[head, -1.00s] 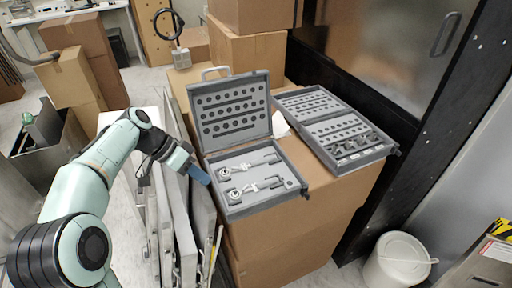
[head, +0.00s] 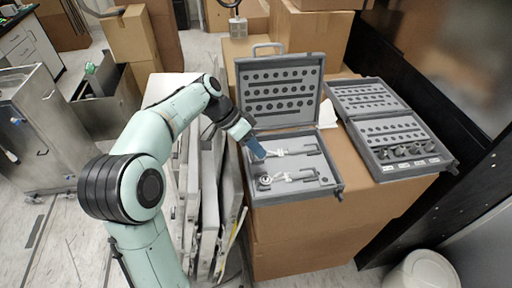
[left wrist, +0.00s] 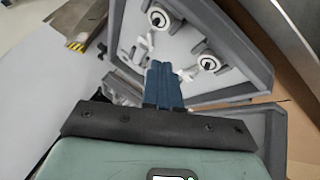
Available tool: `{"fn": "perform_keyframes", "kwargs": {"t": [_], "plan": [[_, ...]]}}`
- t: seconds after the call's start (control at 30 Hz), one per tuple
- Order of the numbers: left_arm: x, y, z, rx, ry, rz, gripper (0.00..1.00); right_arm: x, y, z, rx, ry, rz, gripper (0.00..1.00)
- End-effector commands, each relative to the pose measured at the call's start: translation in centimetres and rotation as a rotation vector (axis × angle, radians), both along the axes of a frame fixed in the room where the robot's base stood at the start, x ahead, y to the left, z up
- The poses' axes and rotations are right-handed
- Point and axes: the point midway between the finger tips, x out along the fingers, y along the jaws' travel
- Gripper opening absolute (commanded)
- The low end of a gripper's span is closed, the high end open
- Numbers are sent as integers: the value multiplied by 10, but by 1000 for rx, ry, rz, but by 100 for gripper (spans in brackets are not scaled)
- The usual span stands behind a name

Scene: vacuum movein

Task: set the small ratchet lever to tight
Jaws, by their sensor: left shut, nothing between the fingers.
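An open grey case (head: 290,198) lies on a cardboard box and holds two ratchets. The lower ratchet (head: 290,177) lies nearer the front, its round head at the left. The upper ratchet (head: 297,152) lies behind it, its head hidden by my gripper. In the left wrist view two ratchet heads, one (left wrist: 158,18) and another (left wrist: 209,62), show white rings with small dark levers. I cannot tell which is the small ratchet, nor the lever settings. My left gripper (head: 261,153), with blue fingers, is shut and empty over the case's left side. It also shows in the left wrist view (left wrist: 161,66).
A second open grey case (head: 400,168) with several sockets lies to the right on the boxes. Upright panels (head: 206,200) stand close left of the box, below my left arm. A white bucket (head: 424,272) stands on the floor at lower right.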

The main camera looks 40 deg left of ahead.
Motion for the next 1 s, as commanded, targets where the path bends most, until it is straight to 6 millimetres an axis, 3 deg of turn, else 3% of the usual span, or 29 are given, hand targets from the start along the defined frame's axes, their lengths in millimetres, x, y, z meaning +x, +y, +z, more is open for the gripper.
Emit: {"fn": "perform_keyframes", "kwargs": {"t": [0.2, 0.4, 1.0], "plan": [[11, -22, -33, -1, 3, -4, 0, -2, 0, -3, 0, 2, 0, 34], [17, -33, -50, 0, 2, -1, 0, -2, 0, -3, 0, 2, 0, 34], [19, -35, -54, 1, 0, -18, 0, -2, 0, -3, 0, 2, 0, 34]]}}
